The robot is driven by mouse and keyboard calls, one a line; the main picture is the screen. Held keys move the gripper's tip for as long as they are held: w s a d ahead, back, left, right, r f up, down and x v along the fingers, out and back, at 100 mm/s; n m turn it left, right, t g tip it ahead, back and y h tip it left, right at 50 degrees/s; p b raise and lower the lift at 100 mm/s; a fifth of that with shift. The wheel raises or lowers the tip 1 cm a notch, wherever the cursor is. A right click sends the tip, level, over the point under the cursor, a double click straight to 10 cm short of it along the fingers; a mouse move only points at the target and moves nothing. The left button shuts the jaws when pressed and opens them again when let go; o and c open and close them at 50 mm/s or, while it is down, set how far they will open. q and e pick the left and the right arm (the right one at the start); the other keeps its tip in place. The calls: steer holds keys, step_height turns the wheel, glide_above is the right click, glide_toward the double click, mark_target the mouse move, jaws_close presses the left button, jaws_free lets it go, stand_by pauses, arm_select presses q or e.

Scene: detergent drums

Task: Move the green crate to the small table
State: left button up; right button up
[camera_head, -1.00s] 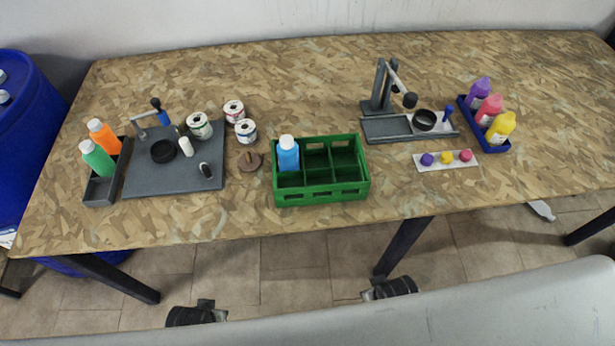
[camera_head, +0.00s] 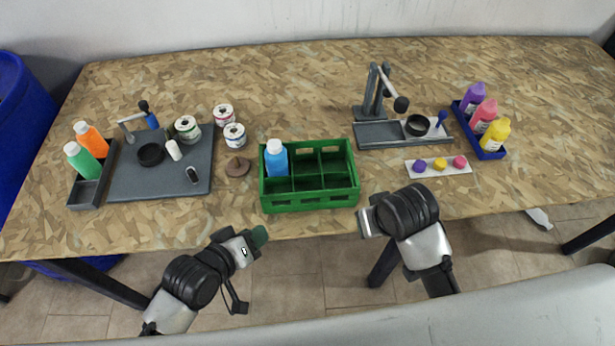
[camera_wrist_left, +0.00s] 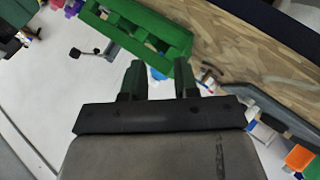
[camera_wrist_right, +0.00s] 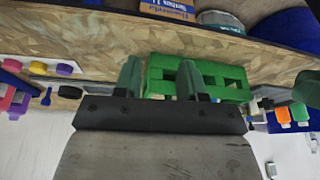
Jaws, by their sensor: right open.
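The green crate (camera_head: 310,202) stands near the front edge of the wood-chip table, with a blue bottle (camera_head: 276,158) in its left back compartment; the other compartments I can see are empty. My left gripper (camera_head: 260,236) is in front of the crate's left end, apart from it. Its fingers are spread and empty in the left wrist view (camera_wrist_left: 159,78), with the crate (camera_wrist_left: 150,25) beyond them. My right gripper (camera_head: 364,218) is by the crate's right front corner. In the right wrist view its fingers (camera_wrist_right: 160,78) are open, with the crate (camera_wrist_right: 220,82) beyond. I cannot pick out a small table.
A dark grey board (camera_head: 165,175) with tools lies left of the crate, and a brown cone-shaped piece (camera_head: 238,167) sits close to its left side. A press stand (camera_head: 375,100) and a strip of coloured caps (camera_head: 438,167) are to the right. Bare table lies behind the crate.

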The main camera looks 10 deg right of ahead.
arm_select(q)
steer(key=w+n+h, duration=0.1)
steer(key=w+f+n+t+h, duration=0.1)
steer(key=w, duration=0.1)
steer(key=w+n+h, duration=0.1)
steer(key=w+n, duration=0.1)
steer(key=shift+d+f+t, duration=0.2)
steer(key=shift+d+t, duration=0.05)
steer(key=shift+t, duration=0.15)
arm_select(e)
steer(key=w+r, duration=0.4)
steer(key=w, duration=0.5)
arm_select(q)
steer(key=w+a+n+t, duration=0.1)
steer(key=w+a+n+t+h, duration=0.1)
steer(key=a+n, duration=0.1)
steer(key=w+a+n, duration=0.1)
steer(key=a, duration=0.1)
steer(key=shift+w+a+n+t, duration=0.25)
steer(key=shift+w+n+t, duration=0.05)
steer(key=shift+w+t, duration=0.1)
arm_select(e)
steer(key=m, duration=0.2)
glide_toward(353, 162)
steer(key=shift+s+a+h, duration=0.25)
steer(key=shift+a+h, duration=0.1)
steer(key=shift+h, duration=0.05)
arm_select(q)
steer(key=shift+d, duration=0.1)
